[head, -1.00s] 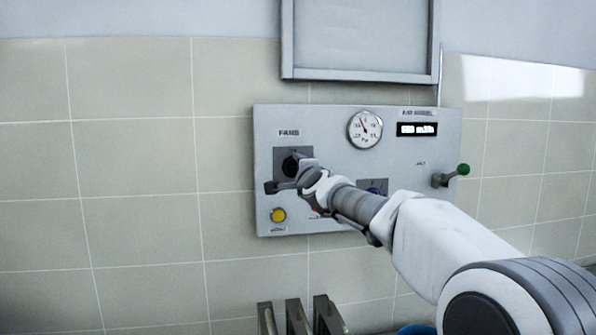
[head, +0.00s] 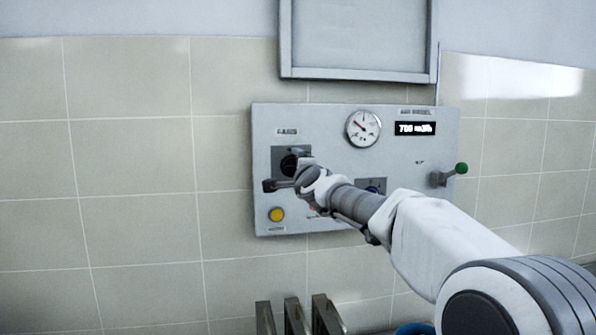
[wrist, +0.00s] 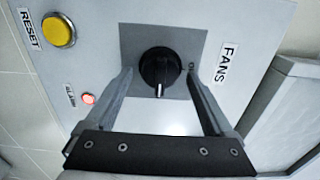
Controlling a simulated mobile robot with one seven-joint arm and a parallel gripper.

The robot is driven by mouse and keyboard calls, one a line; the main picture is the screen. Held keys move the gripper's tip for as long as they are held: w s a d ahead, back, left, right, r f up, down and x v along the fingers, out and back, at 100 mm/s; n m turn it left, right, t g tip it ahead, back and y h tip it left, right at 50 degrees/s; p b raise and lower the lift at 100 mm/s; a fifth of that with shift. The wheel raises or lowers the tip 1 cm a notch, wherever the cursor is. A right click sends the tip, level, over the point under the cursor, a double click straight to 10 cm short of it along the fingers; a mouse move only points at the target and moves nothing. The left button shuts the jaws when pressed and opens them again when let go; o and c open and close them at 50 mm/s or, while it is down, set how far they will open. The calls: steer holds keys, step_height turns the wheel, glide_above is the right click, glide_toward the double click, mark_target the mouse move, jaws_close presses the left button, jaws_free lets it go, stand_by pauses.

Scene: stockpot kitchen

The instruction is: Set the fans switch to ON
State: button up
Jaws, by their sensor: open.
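The fans switch is a round black knob (wrist: 160,67) on a dark square plate, beside the FANS label (wrist: 226,63). In the wrist view its white pointer mark points down the picture, away from a small mark on the plate at the right. In the head view the knob (head: 290,164) is partly hidden by my gripper (head: 284,172). My gripper (wrist: 159,72) is open, with one finger on each side of the knob. I see gaps between fingers and knob in the wrist view.
The grey panel (head: 340,119) also has a dial gauge (head: 363,128), a lit display (head: 415,128) reading about 700, a green-knobbed lever (head: 461,168) and a yellow RESET button (wrist: 58,30). A red alarm lamp (wrist: 88,98) looks lit. Metal bars (head: 292,316) stand below.

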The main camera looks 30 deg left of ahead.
steer(key=b+v, duration=0.8)
steer(key=v, duration=0.9)
steer(key=shift+s+b, duration=0.2)
steer(key=shift+b, duration=0.2)
steer(key=shift+d, duration=0.15)
steer(key=s+d+f+n+g+h, duration=0.2)
steer(key=s+d+f+n+h, duration=0.25)
steer(key=d+f, duration=0.65)
steer(key=s+d+f+n+g+h, duration=0.25)
steer(key=s+d+f, duration=0.35)
steer(key=d, duration=0.9)
steer(key=s+d+f+n+g+h, duration=0.3)
steer(key=s+d+f+h, duration=0.1)
steer(key=s+d+f, duration=0.9)
steer(key=shift+d+f+g+h+p, duration=0.35)
steer(key=shift+d+f+p, duration=0.1)
steer(key=shift+d, duration=0.1)
